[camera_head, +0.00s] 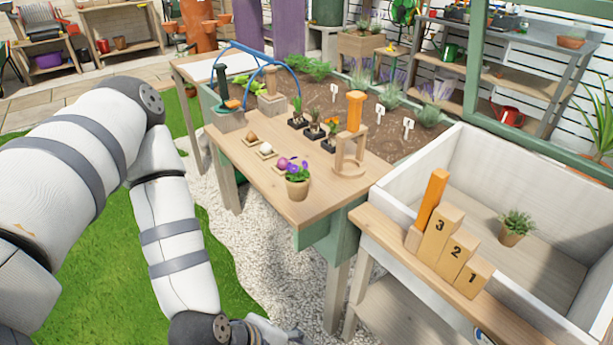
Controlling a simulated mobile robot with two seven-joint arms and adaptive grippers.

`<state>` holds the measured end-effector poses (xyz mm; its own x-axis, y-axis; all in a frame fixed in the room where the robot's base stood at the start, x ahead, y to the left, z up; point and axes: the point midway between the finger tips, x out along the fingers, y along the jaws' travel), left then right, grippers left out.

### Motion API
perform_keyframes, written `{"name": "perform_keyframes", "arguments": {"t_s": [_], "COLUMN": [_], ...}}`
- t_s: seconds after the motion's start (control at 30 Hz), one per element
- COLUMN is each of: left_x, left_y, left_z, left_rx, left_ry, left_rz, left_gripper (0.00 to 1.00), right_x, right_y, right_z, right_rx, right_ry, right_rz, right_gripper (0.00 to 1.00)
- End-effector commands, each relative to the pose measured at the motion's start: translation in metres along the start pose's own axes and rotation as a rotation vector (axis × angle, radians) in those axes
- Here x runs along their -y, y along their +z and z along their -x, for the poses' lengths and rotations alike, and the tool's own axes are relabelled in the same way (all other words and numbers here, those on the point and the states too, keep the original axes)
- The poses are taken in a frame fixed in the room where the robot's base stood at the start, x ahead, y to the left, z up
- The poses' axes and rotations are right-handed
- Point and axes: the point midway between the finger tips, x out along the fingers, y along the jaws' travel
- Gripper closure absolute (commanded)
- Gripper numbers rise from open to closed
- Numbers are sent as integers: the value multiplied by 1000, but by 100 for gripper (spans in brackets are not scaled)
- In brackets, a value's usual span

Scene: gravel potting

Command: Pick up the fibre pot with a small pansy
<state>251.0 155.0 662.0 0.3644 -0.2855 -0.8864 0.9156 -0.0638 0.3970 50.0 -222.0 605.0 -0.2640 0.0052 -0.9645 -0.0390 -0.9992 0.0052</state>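The fibre pot with a small pansy (297,185) stands upright at the front edge of the wooden table (243,163). The pot is brown and the flowers are purple. Nothing is holding it. My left arm comes in from the left and runs down to the bottom edge, left of the table and well below the pot. Its gripper fingers are outside the picture. My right gripper does not show.
Beside the pansy are small squares with round items (266,150). Behind it are black seedling pots (313,130) and a wooden stand with an orange-handled tool (353,130). A blue-handled carrier (228,120) is at the back left. Numbered blocks (440,234) sit on the white tray's (560,186) ledge.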

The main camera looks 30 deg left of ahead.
Motion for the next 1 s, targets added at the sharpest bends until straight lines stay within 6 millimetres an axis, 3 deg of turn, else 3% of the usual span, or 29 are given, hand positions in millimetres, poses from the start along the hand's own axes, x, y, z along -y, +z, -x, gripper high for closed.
{"name": "perform_keyframes", "arguments": {"t_s": [0.03, 0.1, 0.13, 0.2, 0.3, 0.43, 1.0], "left_x": [-46, -116, -140, -183, -218, -236, -307], "left_y": [-11, -35, -47, -74, -106, -124, -160], "left_z": [3, 25, 38, 69, 108, 127, 58], "left_rx": [-2, 34, 62, 137, 244, 315, 315], "left_ry": [144, 371, 461, 636, 815, 909, 906], "left_rz": [274, 663, 812, 1087, 1353, 1485, 1487], "left_gripper": [49, 49, 49, 49, 49, 49, 49], "right_x": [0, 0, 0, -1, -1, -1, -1], "right_y": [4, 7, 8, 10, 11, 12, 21], "right_z": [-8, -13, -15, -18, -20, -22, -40], "right_rx": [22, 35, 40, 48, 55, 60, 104], "right_ry": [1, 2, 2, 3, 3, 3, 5], "right_rz": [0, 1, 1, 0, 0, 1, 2], "right_gripper": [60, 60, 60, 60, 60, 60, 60]}}
